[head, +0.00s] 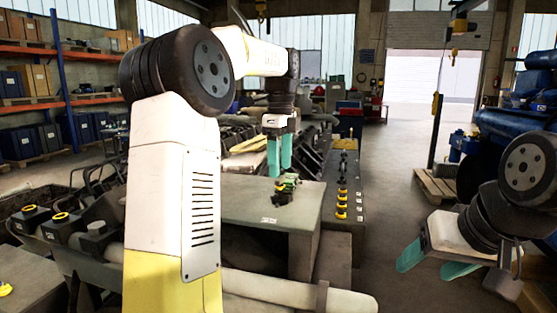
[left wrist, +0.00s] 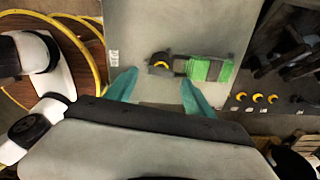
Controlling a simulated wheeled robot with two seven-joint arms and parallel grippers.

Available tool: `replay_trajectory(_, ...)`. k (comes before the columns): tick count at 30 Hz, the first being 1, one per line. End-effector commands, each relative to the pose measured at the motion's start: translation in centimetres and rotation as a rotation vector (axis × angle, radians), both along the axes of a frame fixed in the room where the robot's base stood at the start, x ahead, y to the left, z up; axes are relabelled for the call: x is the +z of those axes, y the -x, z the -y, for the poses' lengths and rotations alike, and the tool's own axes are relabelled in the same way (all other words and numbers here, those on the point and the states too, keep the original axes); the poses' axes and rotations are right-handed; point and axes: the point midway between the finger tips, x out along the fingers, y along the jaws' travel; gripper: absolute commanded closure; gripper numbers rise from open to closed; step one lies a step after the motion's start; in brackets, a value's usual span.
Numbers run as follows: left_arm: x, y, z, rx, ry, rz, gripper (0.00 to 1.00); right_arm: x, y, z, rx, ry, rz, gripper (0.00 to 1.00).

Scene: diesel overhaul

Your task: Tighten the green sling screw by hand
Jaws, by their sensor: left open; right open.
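A green sling piece (head: 291,180) lies on the grey bench top (head: 240,205). It also shows in the left wrist view (left wrist: 210,69), joined or set close to a dark fitting with a yellow ring (left wrist: 160,61). I cannot tell which part is the screw. My left gripper (head: 279,172) points down over the bench, close to the green piece in the head view. In the left wrist view its teal fingers (left wrist: 158,78) are spread, with the dark fitting just beyond the gap between them. My right gripper (head: 432,264) is open and empty at the right, away from the bench.
A dark strip (head: 343,178) with several yellow-ringed parts (head: 342,204) runs beside the bench's right side. Dark machinery (head: 242,142) stands behind the bench. The floor (head: 400,150) to the right is clear up to a pallet (head: 437,187) and blue equipment (head: 515,125).

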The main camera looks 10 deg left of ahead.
Motion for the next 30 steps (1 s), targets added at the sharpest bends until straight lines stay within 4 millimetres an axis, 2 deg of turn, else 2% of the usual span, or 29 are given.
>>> replay_trajectory(4, 0.00, -0.15, 0.02, 0.056, -0.002, -0.004, 0.38, 0.01, 0.02, 0.00, 0.000, 0.000, 0.001, 0.38)
replay_trajectory(8, 0.01, -0.13, 0.05, 0.210, -0.001, -0.003, 0.38, 0.01, 0.02, 0.01, 0.000, 0.000, 0.001, 0.38)
replay_trajectory(30, -0.01, -0.13, 0.02, 1.426, -0.001, -0.002, 0.38, 0.00, 0.00, 0.00, 0.000, 0.000, 0.000, 0.38)
